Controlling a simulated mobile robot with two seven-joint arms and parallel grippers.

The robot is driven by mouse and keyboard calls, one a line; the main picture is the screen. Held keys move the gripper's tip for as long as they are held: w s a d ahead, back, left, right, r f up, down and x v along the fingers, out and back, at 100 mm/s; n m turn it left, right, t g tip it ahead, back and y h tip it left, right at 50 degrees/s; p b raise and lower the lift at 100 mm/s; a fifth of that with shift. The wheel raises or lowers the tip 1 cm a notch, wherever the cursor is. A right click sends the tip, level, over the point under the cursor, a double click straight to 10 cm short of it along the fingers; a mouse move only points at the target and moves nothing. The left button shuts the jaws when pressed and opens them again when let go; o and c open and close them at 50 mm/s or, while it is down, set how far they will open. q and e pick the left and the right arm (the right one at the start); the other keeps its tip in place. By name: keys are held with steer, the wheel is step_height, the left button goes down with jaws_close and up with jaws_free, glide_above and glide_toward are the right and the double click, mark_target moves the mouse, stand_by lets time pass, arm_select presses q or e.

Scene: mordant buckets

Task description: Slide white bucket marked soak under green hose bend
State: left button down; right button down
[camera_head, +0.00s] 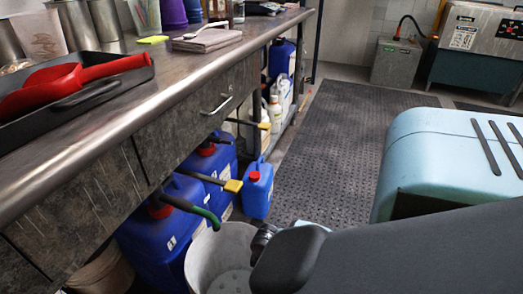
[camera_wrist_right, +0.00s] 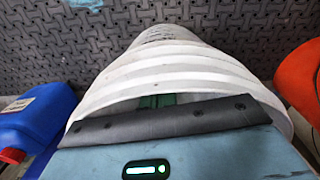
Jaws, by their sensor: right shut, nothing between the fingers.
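A white bucket (camera_head: 222,262) stands on the floor at the bottom of the head view, beside the blue containers. In the right wrist view its pale ridged wall (camera_wrist_right: 180,68) fills the middle; I cannot read a "soak" mark. A green hose bend (camera_head: 208,215) comes off a blue drum and ends at the bucket's left rim, close above it in the picture. My right gripper (camera_wrist_right: 155,101) is shut and empty, close to the bucket; whether it touches is unclear. My dark arm hides the bucket's right side. My left gripper is out of view.
Blue drums (camera_head: 158,250) stand under the workbench (camera_head: 240,55), with a small red-capped blue jug (camera_head: 258,192) beside them. An orange object (camera_wrist_right: 300,80) lies right of the bucket in the wrist view. The dark floor mat (camera_head: 340,140) is clear behind.

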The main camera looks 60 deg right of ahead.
steer(key=shift+s+d+r+p, duration=0.1)
steer(key=shift+s+d+p, duration=0.15)
steer(key=shift+s+p, duration=0.65)
steer(key=shift+s+d, duration=0.1)
steer(key=shift+s, duration=0.5)
